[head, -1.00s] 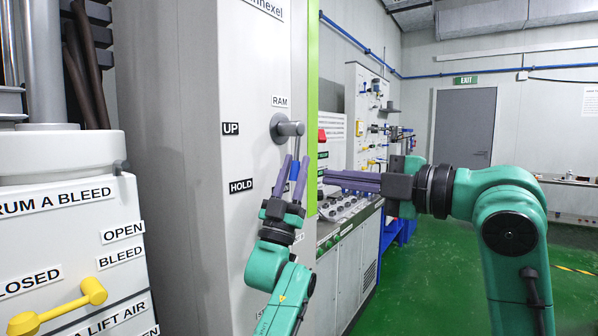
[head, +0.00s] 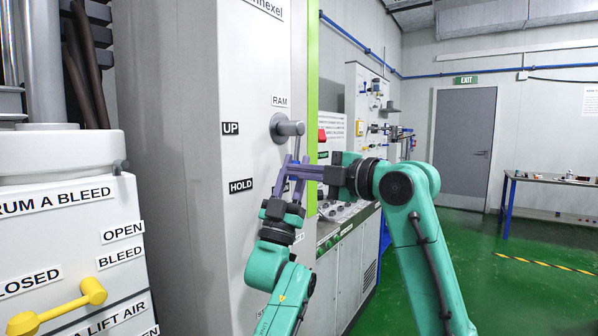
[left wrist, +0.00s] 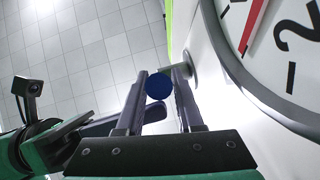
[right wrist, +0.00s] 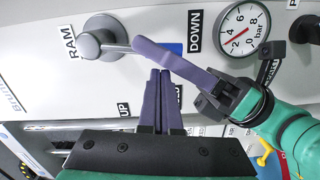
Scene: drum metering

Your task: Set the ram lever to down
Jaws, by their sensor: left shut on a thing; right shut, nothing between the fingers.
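The ram lever has a grey hub (head: 286,128) below the RAM label (head: 281,101) and a shaft hanging nearly straight down. In the right wrist view the lever (right wrist: 118,47) points towards the DOWN label (right wrist: 195,30), away from UP (right wrist: 123,110) and HOLD (right wrist: 178,97). My left gripper (head: 290,172) is shut on the lever's blue grip, whose round end (left wrist: 158,87) shows between the fingers in the left wrist view. My right gripper (right wrist: 160,72) is shut and empty, its tips close beside the left fingers; I cannot tell whether they touch. In the head view it hides the blue grip.
A round pressure gauge (right wrist: 240,30) sits beyond the DOWN label. At the left of the head view stands a white unit with a yellow lever (head: 62,305). A control console (head: 345,240) stands behind my arms.

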